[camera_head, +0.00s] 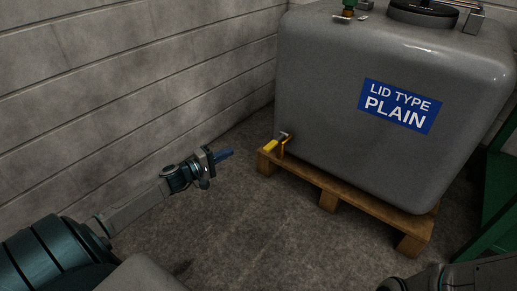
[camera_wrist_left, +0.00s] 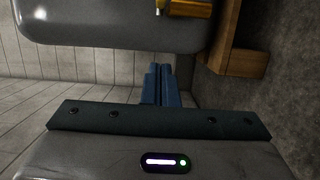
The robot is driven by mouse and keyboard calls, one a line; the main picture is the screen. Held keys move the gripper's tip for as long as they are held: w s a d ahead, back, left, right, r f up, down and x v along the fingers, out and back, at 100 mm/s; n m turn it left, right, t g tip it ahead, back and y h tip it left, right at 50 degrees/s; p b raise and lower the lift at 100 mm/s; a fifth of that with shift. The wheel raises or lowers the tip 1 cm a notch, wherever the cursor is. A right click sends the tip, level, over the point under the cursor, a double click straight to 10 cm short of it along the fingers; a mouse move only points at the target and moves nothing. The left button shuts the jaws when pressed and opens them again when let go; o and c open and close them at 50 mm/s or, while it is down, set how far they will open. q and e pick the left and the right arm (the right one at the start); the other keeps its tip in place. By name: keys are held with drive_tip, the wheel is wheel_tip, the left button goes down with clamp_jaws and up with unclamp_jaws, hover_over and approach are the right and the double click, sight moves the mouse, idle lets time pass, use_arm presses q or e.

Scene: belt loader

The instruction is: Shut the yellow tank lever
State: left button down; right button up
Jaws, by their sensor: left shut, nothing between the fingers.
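The yellow tank lever (camera_head: 271,146) sticks out at the lower left corner of the big grey tank (camera_head: 330,100), just above the pallet's edge. In the left wrist view the yellow lever (camera_wrist_left: 190,8) is partly cut off at the top edge. My left gripper (camera_head: 230,153) is shut and empty, its blue fingers pointing right towards the lever with a gap between them. The fingers (camera_wrist_left: 160,72) also show together in the left wrist view. At the lower right of the head view part of my right arm shows, but its gripper does not.
The tank stands on a wooden pallet (camera_head: 328,200). A blue label (camera_head: 400,106) reads "LID TYPE PLAIN". A grey block wall (camera_head: 120,70) runs along the left. Green metal framing (camera_head: 495,200) stands at the right. The floor (camera_head: 270,230) before the pallet is clear.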

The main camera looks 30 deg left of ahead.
sight(275, 142)
use_arm(q)
drive_tip(key=w+d+b, duration=0.1)
drive_tip(key=w+d, duration=0.6)
drive_tip(key=w, duration=0.2)
drive_tip(key=shift+d, duration=0.15)
idle(0.5)
idle(0.4)
